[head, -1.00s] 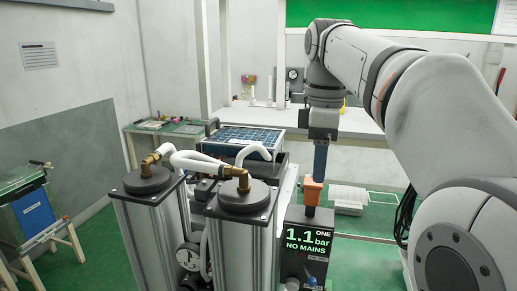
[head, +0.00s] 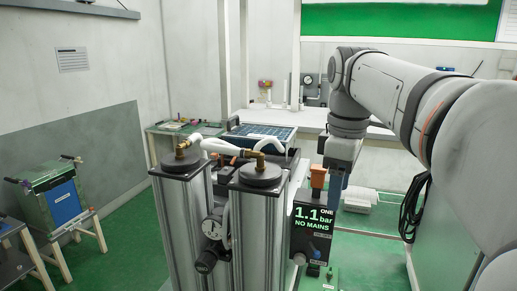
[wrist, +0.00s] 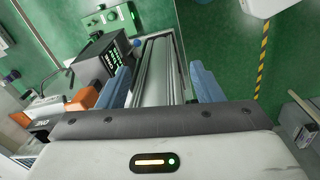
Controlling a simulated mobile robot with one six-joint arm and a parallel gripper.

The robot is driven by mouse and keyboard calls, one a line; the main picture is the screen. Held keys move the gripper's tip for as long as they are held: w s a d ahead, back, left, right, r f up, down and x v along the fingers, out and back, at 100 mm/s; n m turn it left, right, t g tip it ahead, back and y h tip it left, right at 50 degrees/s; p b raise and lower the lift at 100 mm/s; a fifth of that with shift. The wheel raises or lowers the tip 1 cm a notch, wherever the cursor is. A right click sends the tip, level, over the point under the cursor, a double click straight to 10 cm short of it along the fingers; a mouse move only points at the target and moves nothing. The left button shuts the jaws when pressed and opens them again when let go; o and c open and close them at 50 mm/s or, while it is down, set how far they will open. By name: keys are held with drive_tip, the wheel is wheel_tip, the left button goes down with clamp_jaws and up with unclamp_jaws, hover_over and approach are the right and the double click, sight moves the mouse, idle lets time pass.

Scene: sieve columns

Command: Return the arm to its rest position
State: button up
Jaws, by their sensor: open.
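My gripper (head: 338,185) has blue fingers and points down, just right of the orange knob (head: 318,177) on top of the black display box (head: 312,222). The box reads 1.1 bar, NO MAINS. In the wrist view my gripper (wrist: 163,80) has its two blue fingers spread apart with nothing held between them. A long grey metal profile shows beyond the gap, and the black box (wrist: 98,62) lies to the left of the fingers. My arm reaches in from the right with its elbow bent. I cannot tell whether a finger touches the knob.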

drive_tip(key=s+f+m+t, duration=0.1)
drive_tip(key=s+f+m, duration=0.5)
drive_tip(key=f, duration=0.5)
drive_tip(key=s+f+m+t, duration=0.2)
drive_tip(key=s+f+m, duration=0.4)
drive_tip(key=f, duration=0.4)
drive_tip(key=shift+s+f+b, duration=0.4)
drive_tip(key=shift+s, duration=0.25)
drive_tip(key=shift+d, duration=0.1)
